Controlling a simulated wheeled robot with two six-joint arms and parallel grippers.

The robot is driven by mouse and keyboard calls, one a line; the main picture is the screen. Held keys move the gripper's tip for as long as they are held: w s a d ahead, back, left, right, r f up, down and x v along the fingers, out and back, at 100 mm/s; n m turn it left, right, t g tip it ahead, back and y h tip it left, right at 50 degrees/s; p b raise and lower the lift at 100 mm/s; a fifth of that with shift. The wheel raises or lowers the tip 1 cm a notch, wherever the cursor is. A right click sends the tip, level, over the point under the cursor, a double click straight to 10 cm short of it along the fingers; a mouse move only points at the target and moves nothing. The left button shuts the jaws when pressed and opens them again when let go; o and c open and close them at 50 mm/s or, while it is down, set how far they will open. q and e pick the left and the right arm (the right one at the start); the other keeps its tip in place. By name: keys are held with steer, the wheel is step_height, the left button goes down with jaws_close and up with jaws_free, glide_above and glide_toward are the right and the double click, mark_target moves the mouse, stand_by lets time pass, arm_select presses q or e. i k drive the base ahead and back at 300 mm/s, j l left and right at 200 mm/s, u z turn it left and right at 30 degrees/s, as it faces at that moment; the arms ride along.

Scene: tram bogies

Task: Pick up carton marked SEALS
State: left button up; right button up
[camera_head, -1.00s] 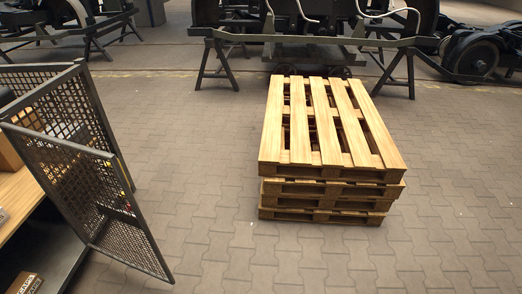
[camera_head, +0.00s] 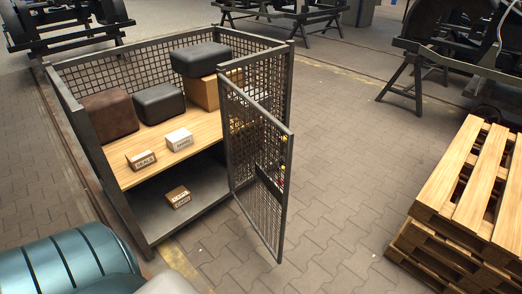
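A small brown carton (camera_head: 141,160) with a pale label that appears to read SEALS sits on the upper wooden shelf (camera_head: 204,128) of a mesh cage, near its front edge. A whiter carton (camera_head: 179,139) stands to its right on the same shelf; its label is too small to read surely. Another brown carton (camera_head: 178,196) with a pale label lies on the dark lower shelf (camera_head: 150,212); its text is unclear. Neither of my grippers is in view.
The cage's mesh door (camera_head: 257,165) stands open toward the front right. Dark cushion-like blocks and a larger brown box (camera_head: 205,92) are behind the cartons. Pallets (camera_head: 470,185) are stacked at right. A teal ribbed shape (camera_head: 70,262) fills the lower left. Paving between door and pallets is clear.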

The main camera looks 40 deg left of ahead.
mark_target(139, 158)
steer(key=u, duration=0.4)
steer(key=i+l+u, duration=0.1)
steer(key=u, duration=0.75)
steer(key=i+l+u, duration=0.1)
steer(key=u, duration=0.3)
steer(key=i+l+u, duration=0.2)
steer(key=l+u, duration=0.2)
steer(key=l, duration=0.4)
steer(key=i+l+u, duration=0.1)
steer(key=l+u, duration=0.3)
steer(key=l, duration=0.4)
steer(key=l+u, duration=0.35)
steer(key=l, duration=1.2)
